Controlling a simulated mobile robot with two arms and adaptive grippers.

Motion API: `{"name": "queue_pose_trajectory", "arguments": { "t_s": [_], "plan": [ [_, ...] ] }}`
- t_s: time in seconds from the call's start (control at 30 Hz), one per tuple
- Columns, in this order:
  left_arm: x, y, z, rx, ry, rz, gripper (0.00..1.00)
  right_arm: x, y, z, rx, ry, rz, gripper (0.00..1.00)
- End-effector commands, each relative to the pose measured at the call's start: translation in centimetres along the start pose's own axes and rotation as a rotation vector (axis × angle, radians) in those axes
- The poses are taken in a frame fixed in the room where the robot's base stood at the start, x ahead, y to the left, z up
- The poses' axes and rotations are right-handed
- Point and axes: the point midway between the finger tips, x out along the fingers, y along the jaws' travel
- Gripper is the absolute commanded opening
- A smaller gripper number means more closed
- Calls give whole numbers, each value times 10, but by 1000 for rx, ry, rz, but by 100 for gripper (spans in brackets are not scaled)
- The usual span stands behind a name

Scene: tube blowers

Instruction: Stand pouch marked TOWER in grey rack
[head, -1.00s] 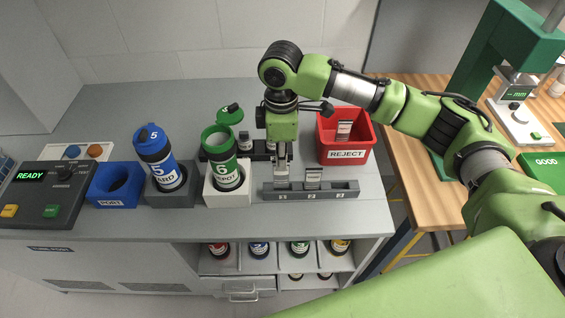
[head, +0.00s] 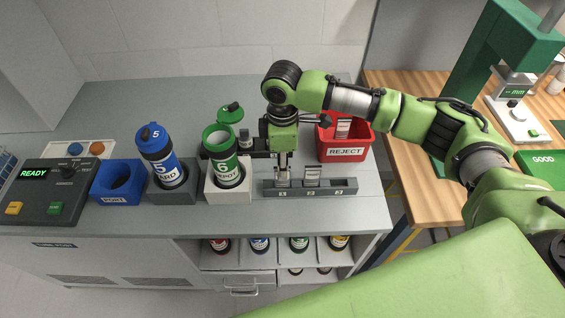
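The grey rack (head: 338,190) lies on the bench, with numbered slots along its front. A small pale pouch (head: 312,176) stands upright in its middle slot; its label is too small to read. My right gripper (head: 283,170) points straight down over the left slot. Another small pale pouch (head: 283,180) shows at its fingertips, low in that slot; its marking is not readable. I cannot tell whether the fingers still press on it. The right slot looks empty. My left gripper is out of view.
A red REJECT bin (head: 345,153) holding a pouch stands behind the rack. A green tube (head: 222,160) in a white holder stands left of the gripper, with a blue tube (head: 155,150) and a blue PORT holder (head: 118,185) further left.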

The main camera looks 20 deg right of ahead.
Motion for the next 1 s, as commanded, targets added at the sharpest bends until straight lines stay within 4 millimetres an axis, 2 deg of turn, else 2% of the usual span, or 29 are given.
{"name": "queue_pose_trajectory", "arguments": {
  "t_s": [0.13, 0.23, 0.5, 0.7, 0.83, 1.0],
  "plan": [
    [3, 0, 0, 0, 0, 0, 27, -5, 0, 0, 0, 1, 1, 27],
    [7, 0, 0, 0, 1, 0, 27, -18, 1, 0, 0, 2, 4, 27],
    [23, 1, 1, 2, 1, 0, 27, -76, 1, -1, -2, 3, 4, 27],
    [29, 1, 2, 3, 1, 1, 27, -109, 1, -1, 1, 2, 2, 27],
    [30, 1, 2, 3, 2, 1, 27, -120, 0, 0, 1, 1, 0, 27],
    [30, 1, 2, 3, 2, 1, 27, -123, 0, 0, 1, 0, -1, 27]
  ]
}}
